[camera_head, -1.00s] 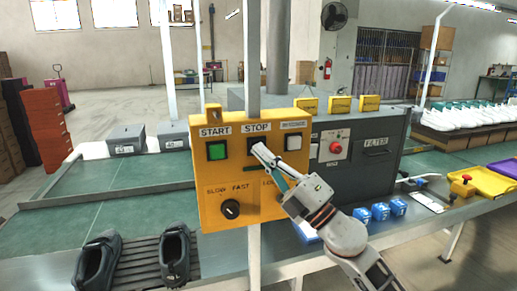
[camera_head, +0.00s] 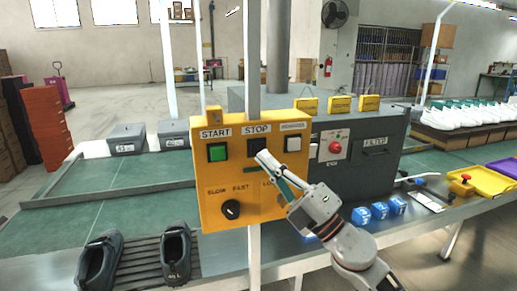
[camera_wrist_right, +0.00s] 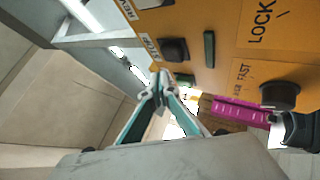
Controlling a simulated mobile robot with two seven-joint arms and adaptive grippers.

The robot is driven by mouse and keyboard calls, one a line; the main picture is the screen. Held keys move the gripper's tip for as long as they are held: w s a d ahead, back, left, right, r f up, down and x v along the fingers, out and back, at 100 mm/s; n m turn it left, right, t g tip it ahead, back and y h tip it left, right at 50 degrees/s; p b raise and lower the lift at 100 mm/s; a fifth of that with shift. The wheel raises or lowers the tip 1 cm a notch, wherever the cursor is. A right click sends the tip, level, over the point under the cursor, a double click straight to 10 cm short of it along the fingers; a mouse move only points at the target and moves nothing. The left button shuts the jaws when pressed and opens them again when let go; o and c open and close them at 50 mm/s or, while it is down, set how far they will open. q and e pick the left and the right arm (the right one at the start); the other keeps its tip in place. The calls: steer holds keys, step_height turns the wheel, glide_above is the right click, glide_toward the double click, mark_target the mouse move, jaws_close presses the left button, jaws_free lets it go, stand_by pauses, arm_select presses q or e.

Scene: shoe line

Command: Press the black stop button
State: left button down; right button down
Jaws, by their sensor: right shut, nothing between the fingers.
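The yellow control panel (camera_head: 214,180) stands upright in the middle of the head view. The black stop button (camera_head: 257,144) sits under the STOP label, between the green start button (camera_head: 217,152) and a white button (camera_head: 293,144). My right gripper (camera_head: 263,156) is shut and empty, its tip just below and right of the stop button. In the wrist view the shut fingertips (camera_wrist_right: 160,80) are beside the black button (camera_wrist_right: 174,50), which is in plain sight; a gap to the panel seems to remain. My left gripper is out of view.
A black knob (camera_head: 231,209) is lower on the panel. A grey box with a red button (camera_head: 335,147) stands to the right. Blue boxes (camera_head: 380,211) lie below it. Dark shoes (camera_head: 100,262) rest on a rack at the lower left. The green conveyor (camera_head: 60,230) runs behind.

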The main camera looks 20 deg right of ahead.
steer(key=s, duration=0.3)
steer(key=shift+s+d+p, duration=0.1)
steer(key=shift+s+p, duration=0.2)
steer(key=shift+p, duration=0.1)
steer(key=s+d+f+m+g+h, duration=0.15)
steer(key=f+m+h, duration=0.45)
steer(key=f, duration=0.7)
steer(key=d+f+m+h, duration=0.35)
steer(key=f+m, duration=0.55)
steer(key=f, duration=0.5)
steer(key=s+a+f+m+g+h, duration=0.1)
steer(key=s+f+m+g, duration=0.2)
steer(key=s+f, duration=0.6)
steer(key=s+a+f+m+g+h, duration=0.1)
steer(key=s+f+m+g, duration=0.3)
steer(key=s+f, duration=0.5)
step_height(320, 180, down, 8)
steer(key=shift+s+f, duration=0.15)
steer(key=shift+f, duration=0.05)
steer(key=shift+g, duration=0.25)
